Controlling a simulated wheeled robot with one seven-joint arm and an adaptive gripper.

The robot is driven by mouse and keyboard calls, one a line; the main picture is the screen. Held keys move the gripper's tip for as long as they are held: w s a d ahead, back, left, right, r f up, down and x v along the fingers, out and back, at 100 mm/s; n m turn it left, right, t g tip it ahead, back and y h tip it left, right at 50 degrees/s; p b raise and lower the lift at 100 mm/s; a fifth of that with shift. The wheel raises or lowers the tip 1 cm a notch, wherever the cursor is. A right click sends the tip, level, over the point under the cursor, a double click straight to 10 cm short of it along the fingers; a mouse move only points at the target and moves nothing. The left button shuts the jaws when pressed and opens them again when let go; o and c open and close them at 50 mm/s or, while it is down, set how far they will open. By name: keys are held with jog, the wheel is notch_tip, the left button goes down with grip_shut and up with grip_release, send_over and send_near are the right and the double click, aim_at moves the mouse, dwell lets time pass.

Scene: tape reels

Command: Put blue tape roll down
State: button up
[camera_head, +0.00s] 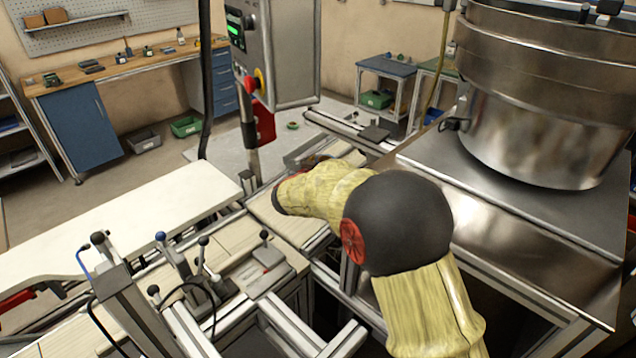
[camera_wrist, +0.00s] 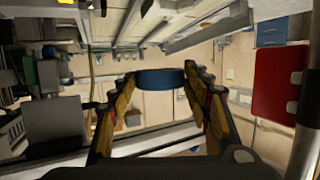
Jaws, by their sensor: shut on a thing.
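The blue tape roll (camera_wrist: 160,79) shows in the wrist view as a blue band held between the two fingers of my gripper (camera_wrist: 158,82). The fingers are shut on it from both sides, near their tips. The roll is not visible in the head view. There my yellowish arm reaches away toward the middle of the machine frame and hides most of my gripper. I cannot tell from these frames whether the roll touches any surface below it.
A control box (camera_head: 283,55) on a post stands beyond my arm, with a red box (camera_wrist: 278,80) close on the right in the wrist view. A large metal bowl (camera_head: 540,125) stands at right. Levers (camera_head: 200,255) rise at front left. A white tabletop (camera_head: 120,230) is bare.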

jog(key=w+f+b, duration=0.1)
jog(key=w+f, duration=0.2)
jog(key=w+a+f+b, duration=0.1)
jog(key=w+f, duration=0.2)
jog(key=shift+w+a+f+b, duration=0.1)
jog(key=shift+b, duration=0.3)
jog(key=f+b, duration=0.1)
jog(key=f, duration=0.1)
jog(key=f+b, duration=0.1)
jog(key=shift+w+a+f+b, duration=0.1)
jog(key=shift+w+f+b, duration=0.15)
jog(key=shift+f+b, duration=0.05)
jog(key=shift+r, duration=0.1)
jog(key=shift+f, duration=0.45)
jog(key=shift+f, duration=0.2)
